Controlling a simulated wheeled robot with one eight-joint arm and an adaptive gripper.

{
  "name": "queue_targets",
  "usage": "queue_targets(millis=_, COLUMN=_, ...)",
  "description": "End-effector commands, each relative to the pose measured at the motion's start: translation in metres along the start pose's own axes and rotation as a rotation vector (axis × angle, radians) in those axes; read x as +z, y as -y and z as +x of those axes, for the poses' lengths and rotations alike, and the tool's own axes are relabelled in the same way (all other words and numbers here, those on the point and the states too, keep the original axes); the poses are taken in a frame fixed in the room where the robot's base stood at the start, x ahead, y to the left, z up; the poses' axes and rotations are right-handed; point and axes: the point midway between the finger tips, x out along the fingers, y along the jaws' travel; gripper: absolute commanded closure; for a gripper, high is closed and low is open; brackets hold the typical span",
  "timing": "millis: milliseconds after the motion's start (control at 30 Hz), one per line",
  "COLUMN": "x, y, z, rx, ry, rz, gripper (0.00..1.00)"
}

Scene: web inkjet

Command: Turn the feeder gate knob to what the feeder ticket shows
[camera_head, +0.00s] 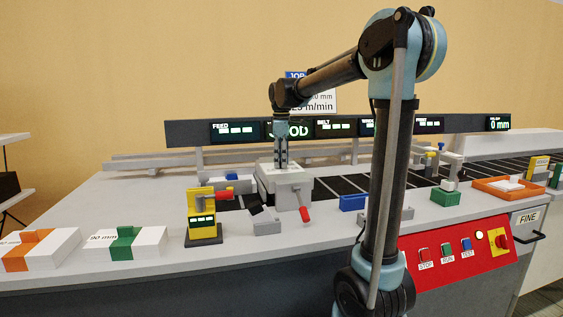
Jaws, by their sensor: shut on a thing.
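My gripper (282,163) points straight down onto the top of a grey box-shaped unit (288,184) in the middle of the bench. Its fingers are shut on a small part at the top of that unit, which looks like the feeder gate knob; the fingers hide most of it, so its setting is not readable. A red-handled lever (304,210) hangs from the unit's front. I cannot pick out the feeder ticket. A job sign (322,100) on the wall is partly covered by my arm, with only part of its text showing.
A yellow device (202,211) with a small display stands left of the unit. Stacks with orange (30,250) and green bands (124,245) lie at front left. A dark display bar (190,133) runs behind. A red button panel (450,258) and orange tray (482,186) are at right.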

Motion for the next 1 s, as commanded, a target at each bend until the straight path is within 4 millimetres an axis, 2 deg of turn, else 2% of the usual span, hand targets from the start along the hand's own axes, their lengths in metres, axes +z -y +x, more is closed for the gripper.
queue_targets(millis=600, x=-0.0009, y=-0.0026, z=-0.0007, rx=0.005, ry=-0.003, rz=0.558, gripper=0.90)
queue_targets(millis=1000, x=-0.0006, y=-0.0030, z=-0.0008, rx=0.005, ry=-0.003, rz=0.763, gripper=0.90)
